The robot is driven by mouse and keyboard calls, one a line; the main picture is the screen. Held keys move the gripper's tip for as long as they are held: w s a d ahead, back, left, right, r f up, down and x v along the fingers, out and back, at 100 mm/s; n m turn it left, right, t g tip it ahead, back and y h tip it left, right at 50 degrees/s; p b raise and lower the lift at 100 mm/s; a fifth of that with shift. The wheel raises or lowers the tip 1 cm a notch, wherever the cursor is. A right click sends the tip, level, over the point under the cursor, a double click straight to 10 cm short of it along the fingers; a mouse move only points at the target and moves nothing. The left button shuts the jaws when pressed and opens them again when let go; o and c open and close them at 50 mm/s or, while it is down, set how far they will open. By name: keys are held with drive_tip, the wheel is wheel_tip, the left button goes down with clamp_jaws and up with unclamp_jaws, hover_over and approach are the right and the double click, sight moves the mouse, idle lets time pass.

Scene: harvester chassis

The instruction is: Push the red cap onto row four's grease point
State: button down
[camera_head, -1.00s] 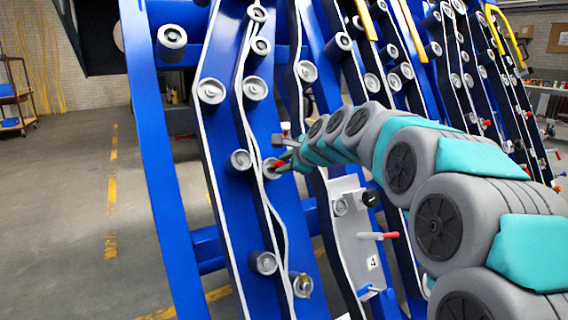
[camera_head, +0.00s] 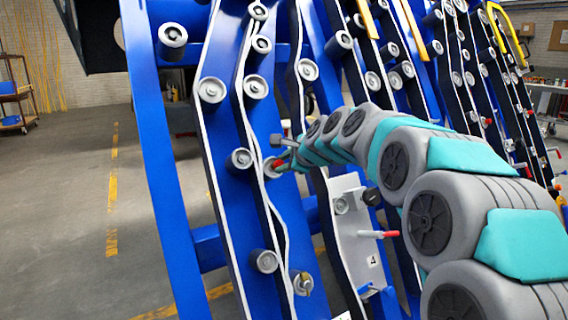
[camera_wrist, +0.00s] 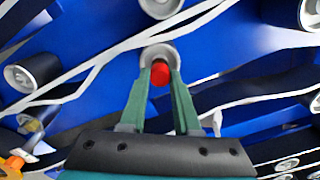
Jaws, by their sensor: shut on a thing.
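In the wrist view, the two green fingers of my gripper (camera_wrist: 160,88) are shut on the red cap (camera_wrist: 160,74). The cap is in front of a round grey fitting (camera_wrist: 158,53) on the blue frame and overlaps its face. I cannot tell whether the cap touches it or sits on it. In the head view, my gripper (camera_head: 284,163) is small and close to the same grey fitting (camera_head: 270,169), on a white-edged blue rail. A plate marked 4 (camera_head: 345,225) stands to the right and below. A grease point is too small to make out.
More grey rollers (camera_head: 239,160) (camera_head: 264,261) line the blue rails around my gripper. A red-tipped lever (camera_head: 380,234) and a black knob (camera_head: 371,197) stick out from the marked plate below my arm. Open floor (camera_head: 60,220) lies at the left.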

drive_tip(key=shift+w+a+f, duration=0.3)
drive_tip(key=shift+w, duration=0.2)
drive_tip(key=c, duration=0.6)
unclamp_jaws()
drive_tip(key=shift+o, duration=0.2)
drive_tip(key=shift+s+d, duration=0.1)
drive_tip(key=v, duration=0.7)
drive_tip(key=shift+s+r+b, duration=0.2)
drive_tip(key=shift+s+b, duration=0.05)
drive_tip(key=shift+b, duration=0.05)
drive_tip(key=shift+d, duration=0.1)
drive_tip(key=s+d+f+n+g+h, duration=0.2)
drive_tip(key=s+d+f+n+g, duration=0.2)
drive_tip(key=s+f, duration=0.5)
drive_tip(key=s+d+f+n+g+h, duration=0.2)
drive_tip(key=s+d+f+n+g, duration=0.2)
drive_tip(key=s, duration=1.8)
drive_tip(key=s+d+f+n+g+h, duration=0.2)
drive_tip(key=s+d+f+n, duration=0.7)
drive_tip(key=s+f, duration=0.5)
drive_tip(key=s+g, duration=0.1)
drive_tip(key=s, duration=0.1)
drive_tip(key=shift+s+d+g+h, duration=0.35)
drive_tip(key=shift+s+g+h, duration=0.05)
